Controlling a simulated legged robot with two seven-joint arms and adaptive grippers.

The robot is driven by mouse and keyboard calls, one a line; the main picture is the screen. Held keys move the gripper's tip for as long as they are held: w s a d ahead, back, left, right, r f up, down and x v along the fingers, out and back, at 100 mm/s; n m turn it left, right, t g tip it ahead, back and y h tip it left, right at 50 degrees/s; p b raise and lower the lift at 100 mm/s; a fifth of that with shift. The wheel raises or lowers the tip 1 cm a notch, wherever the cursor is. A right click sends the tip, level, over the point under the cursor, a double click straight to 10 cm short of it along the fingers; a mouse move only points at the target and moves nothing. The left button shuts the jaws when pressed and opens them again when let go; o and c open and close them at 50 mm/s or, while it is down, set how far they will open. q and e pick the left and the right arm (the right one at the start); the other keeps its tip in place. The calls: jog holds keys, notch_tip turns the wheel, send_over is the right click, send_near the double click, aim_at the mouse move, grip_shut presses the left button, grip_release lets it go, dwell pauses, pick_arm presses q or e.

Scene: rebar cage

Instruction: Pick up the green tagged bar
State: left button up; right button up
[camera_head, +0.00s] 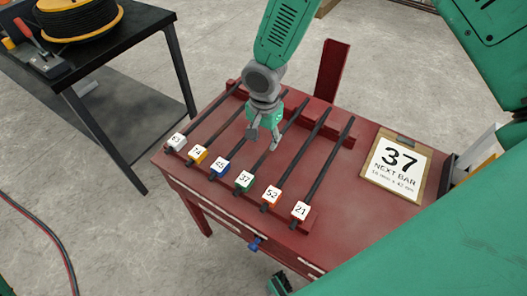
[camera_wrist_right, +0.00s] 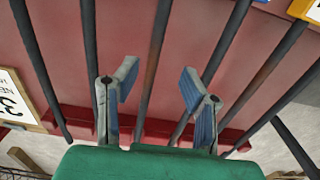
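The green tagged bar, numbered 37, lies on the red table among several dark parallel bars; its green tag (camera_head: 243,181) is at the near end. My right gripper (camera_head: 264,140) is over the middle of the bars, pointing down, with its fingers apart and nothing held. In the right wrist view, the open fingers (camera_wrist_right: 158,85) straddle the line of a dark bar (camera_wrist_right: 150,92), one over from the blue-tagged bar, which fits the green tagged one. That bar's tag is out of the wrist view. Height above the bar is hard to tell. My left gripper does not show.
A clipboard (camera_head: 367,180) reading "37 NEXT BAR" lies on the table's right. A black table (camera_head: 150,20) with a cable spool (camera_head: 80,17) stands left.

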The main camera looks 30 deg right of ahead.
aim_at(266, 151)
jog(key=shift+s+d+f, duration=0.1)
jog(key=shift+d+f, duration=0.05)
jog(key=shift+f, duration=0.15)
jog(key=f, duration=0.2)
jog(key=d+f, duration=0.1)
jog(key=f, duration=0.1)
jog(key=shift+f, duration=0.25)
jog(key=shift+a+f, duration=0.15)
jog(key=shift+f, duration=0.1)
jog(key=shift+a, duration=0.2)
jog(key=shift+a+r, duration=0.1)
jog(key=shift+c, duration=1.2)
grip_shut()
